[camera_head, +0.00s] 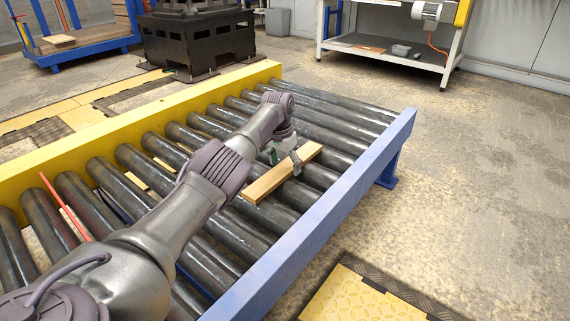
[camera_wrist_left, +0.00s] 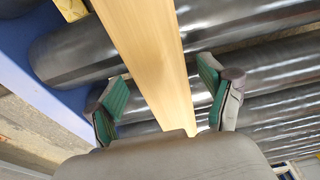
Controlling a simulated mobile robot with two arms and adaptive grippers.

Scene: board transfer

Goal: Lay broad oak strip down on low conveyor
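The broad oak strip (camera_head: 262,186) is a flat, light wooden board lying across the rollers of the low conveyor (camera_head: 340,198), near its blue side rail. In the left wrist view the strip (camera_wrist_left: 150,50) runs between the two green-padded fingers, over the dark rollers (camera_wrist_left: 75,50). My left gripper (camera_head: 284,157) is above the strip with one finger on each side. The left wrist view shows my left gripper (camera_wrist_left: 162,90) open, with gaps between both pads and the wood. The strip's near end is hidden by the gripper body there. My right gripper is not in view.
A yellow rail (camera_head: 120,137) borders the conveyor's far side. A white workbench (camera_head: 385,55) stands at the back right, and a black crate (camera_head: 200,40) at the back. Open floor (camera_head: 470,180) lies to the right, with a yellow floor plate (camera_head: 350,297) in front.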

